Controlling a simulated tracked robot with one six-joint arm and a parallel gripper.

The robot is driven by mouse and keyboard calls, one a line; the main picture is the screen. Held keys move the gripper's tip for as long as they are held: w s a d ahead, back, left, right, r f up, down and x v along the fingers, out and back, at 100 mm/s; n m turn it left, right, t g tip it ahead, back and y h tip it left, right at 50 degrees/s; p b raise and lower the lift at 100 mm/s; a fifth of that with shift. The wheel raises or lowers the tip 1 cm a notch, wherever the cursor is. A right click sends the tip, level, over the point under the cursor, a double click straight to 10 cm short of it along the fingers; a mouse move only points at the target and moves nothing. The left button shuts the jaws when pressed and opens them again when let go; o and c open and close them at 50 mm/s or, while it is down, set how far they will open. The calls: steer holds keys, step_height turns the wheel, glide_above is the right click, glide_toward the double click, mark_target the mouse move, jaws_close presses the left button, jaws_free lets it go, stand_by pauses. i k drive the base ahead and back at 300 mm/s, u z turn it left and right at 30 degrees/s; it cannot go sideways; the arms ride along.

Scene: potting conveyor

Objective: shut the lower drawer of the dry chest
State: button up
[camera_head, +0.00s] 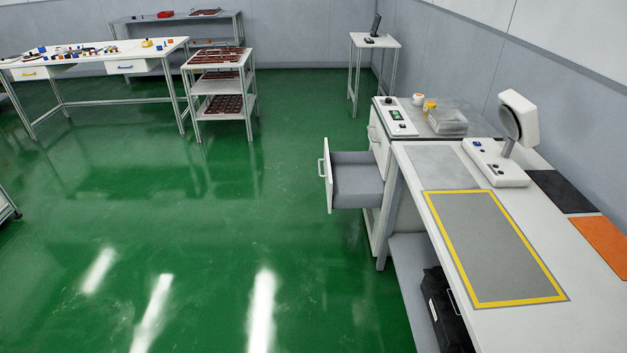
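The dry chest (381,152) is a white cabinet right of the picture's centre, at the far end of the white bench. One drawer (357,185) stands well out to the left. Its grey inside looks empty, and its white front (328,174) has a pale handle (321,169) on the outer face. Above it, an upper drawer front with a handle (371,132) looks flush with the chest. The chest's lower part (372,228) is partly hidden by the open drawer and the bench leg. My gripper is not in view.
Green floor (220,230) is clear left of the drawer. The bench (540,255) fills the right, with a yellow-bordered mat (485,245) on top and a black case (446,310) below. A tray rack (219,90) and a white table (90,62) stand farther back.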

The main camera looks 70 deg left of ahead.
mark_target(354, 179)
steer(key=u, duration=0.4)
steer(key=k, duration=0.5)
steer(key=u, duration=0.95)
steer(key=k, duration=0.8)
steer(key=u, duration=0.8)
steer(key=i, duration=0.35)
steer(key=u, duration=0.65)
steer(key=i, duration=1.4)
steer(key=z, duration=0.6)
steer(key=i, duration=0.45)
steer(key=z, duration=0.4)
